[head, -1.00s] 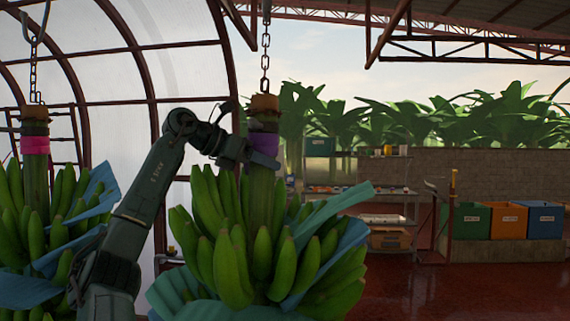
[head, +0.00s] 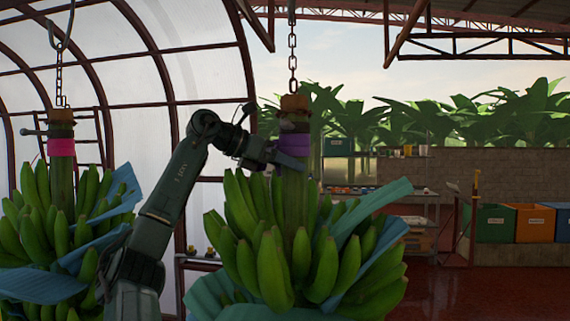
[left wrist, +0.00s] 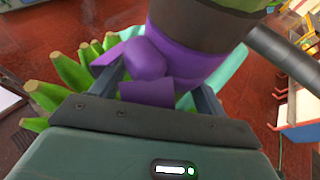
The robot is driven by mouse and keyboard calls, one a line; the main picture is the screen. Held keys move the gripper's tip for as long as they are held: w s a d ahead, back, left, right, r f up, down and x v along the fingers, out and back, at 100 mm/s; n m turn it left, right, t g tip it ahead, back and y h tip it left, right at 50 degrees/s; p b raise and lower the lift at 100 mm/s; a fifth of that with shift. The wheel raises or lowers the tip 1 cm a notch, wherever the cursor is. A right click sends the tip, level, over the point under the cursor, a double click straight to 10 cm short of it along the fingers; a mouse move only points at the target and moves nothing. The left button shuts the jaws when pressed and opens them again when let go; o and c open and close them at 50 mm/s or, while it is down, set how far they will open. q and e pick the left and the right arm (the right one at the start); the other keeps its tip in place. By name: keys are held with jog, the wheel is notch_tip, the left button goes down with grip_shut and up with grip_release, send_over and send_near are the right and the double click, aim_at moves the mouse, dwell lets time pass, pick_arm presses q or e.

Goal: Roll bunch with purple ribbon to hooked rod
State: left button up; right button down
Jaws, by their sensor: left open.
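The bunch with the purple ribbon (head: 293,146) hangs from a chain in the middle of the head view, green bananas below and blue sheeting tucked among them. My left gripper (head: 277,157) is at the ribbon's left side, with its fingers open. In the left wrist view, the purple ribbon's knot and tails (left wrist: 148,62) lie between the two fingers (left wrist: 158,90), close to the stem; I cannot tell whether they touch. A metal hook (head: 59,40) shows at the upper left, above the other bunch's chain. I cannot tell which part is the hooked rod. My right gripper is out of view.
A bunch with a pink ribbon (head: 61,147) hangs at the left. A dark rod (left wrist: 285,58) crosses the upper right of the left wrist view. Shelves (head: 407,190) and coloured bins (head: 535,222) stand at the back right. Red floor there is open.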

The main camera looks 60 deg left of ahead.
pick_arm(q)
jog(key=v, duration=1.3)
jog(key=shift+p, duration=0.4)
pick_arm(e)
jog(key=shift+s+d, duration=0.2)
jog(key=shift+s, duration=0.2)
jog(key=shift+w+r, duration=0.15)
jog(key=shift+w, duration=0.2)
